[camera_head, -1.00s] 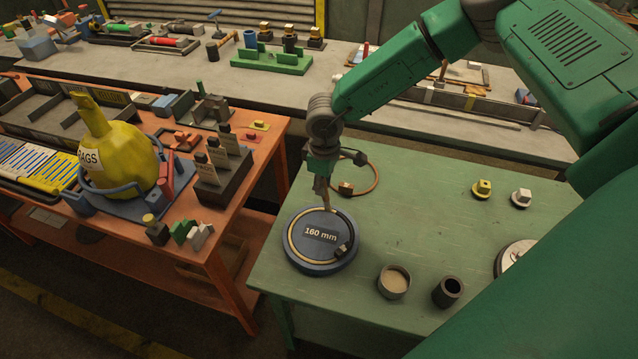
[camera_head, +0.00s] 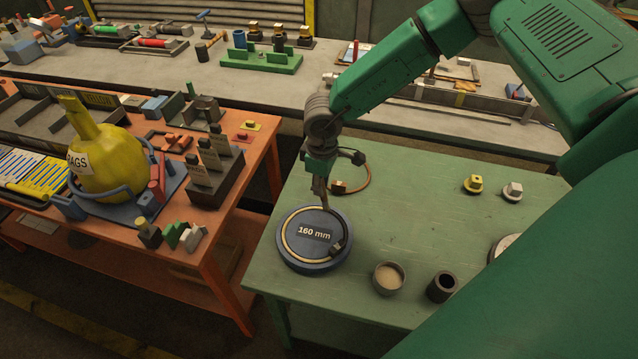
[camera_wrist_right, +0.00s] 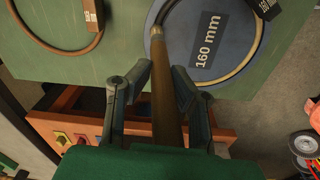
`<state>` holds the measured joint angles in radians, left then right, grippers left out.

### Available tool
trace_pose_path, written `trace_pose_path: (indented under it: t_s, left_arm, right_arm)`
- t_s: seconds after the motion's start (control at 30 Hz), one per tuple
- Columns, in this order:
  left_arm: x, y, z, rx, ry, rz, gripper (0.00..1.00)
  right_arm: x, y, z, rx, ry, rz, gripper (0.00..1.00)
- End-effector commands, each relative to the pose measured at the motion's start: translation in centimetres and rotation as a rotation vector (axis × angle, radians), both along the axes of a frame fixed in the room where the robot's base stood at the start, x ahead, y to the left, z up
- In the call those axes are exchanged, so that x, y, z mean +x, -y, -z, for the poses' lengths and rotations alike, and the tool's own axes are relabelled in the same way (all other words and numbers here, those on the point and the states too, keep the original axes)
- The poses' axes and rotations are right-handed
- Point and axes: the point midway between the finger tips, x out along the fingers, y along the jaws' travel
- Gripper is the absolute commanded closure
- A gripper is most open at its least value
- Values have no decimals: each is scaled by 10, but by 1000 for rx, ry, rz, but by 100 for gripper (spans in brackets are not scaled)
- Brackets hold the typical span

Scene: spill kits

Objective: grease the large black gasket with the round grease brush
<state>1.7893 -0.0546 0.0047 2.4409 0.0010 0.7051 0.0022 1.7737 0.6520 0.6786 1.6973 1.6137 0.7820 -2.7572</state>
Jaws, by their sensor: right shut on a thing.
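The large gasket (camera_head: 287,248) is a ring on a round dark blue stand (camera_head: 312,269) labelled "160 mm". Much of the ring looks tan, and a small black block (camera_head: 336,249) sits at its right side. My right gripper (camera_head: 320,180) is above the ring's far side, shut on the grease brush. The brush's brown handle (camera_wrist_right: 165,90) runs between the fingers in the wrist view, with a metal collar beyond. Its tip seems to meet the ring, but the bristles are hard to make out. A cup (camera_head: 389,279) with tan contents stands right of the stand. My left gripper is out of view.
A dark hollow cylinder (camera_head: 442,287) stands beside the cup. A thin orange-brown ring (camera_head: 368,175) lies behind the stand. Yellow (camera_head: 473,184) and white (camera_head: 512,192) small parts stand at the back right. The green table's (camera_head: 420,225) middle is clear. An orange bench (camera_head: 262,150) is at left.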

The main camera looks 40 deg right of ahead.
Motion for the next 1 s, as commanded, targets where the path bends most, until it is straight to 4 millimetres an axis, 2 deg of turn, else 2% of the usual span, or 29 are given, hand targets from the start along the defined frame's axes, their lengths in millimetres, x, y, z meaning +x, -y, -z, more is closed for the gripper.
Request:
trace_pose_path:
  t_s: [1.0]
  left_arm:
    - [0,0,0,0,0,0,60]
  right_arm:
    - [-13,7,-1,0,0,-1,100]
